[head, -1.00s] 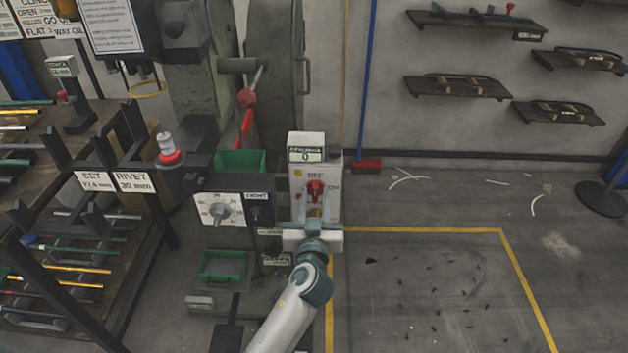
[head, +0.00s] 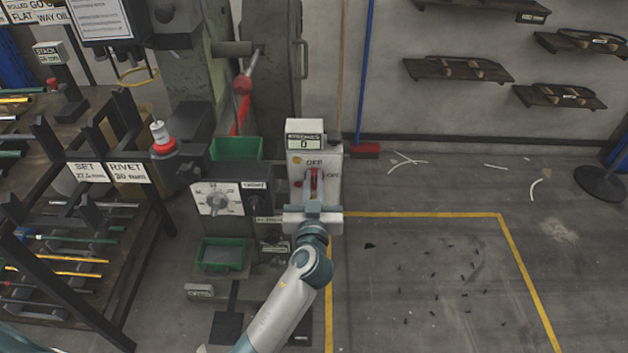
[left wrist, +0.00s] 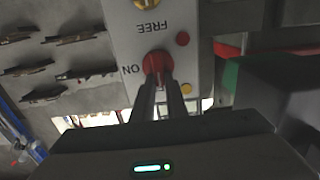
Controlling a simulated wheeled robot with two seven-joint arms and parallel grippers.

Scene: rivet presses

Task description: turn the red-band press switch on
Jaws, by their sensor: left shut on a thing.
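The red switch knob (head: 314,182) is on the front of a pale control box (head: 297,160). The box's counter display reads 0, with "OFF" above the knob and "ON" to its right. My left gripper (head: 314,192) is in front of the box, its fingers shut on the knob. In the left wrist view the knob (left wrist: 157,63) sits between the fingertips (left wrist: 160,84), with "ON" to its left and an upside-down "FREE" beyond it. The fingers partly hide the knob, and its exact angle is unclear. My right gripper is not in view.
The press (head: 270,70) with a red-knobbed lever (head: 243,85) stands behind the box. A dial panel (head: 217,199) and green bins (head: 236,149) are to its left, beside a rod rack (head: 75,215).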

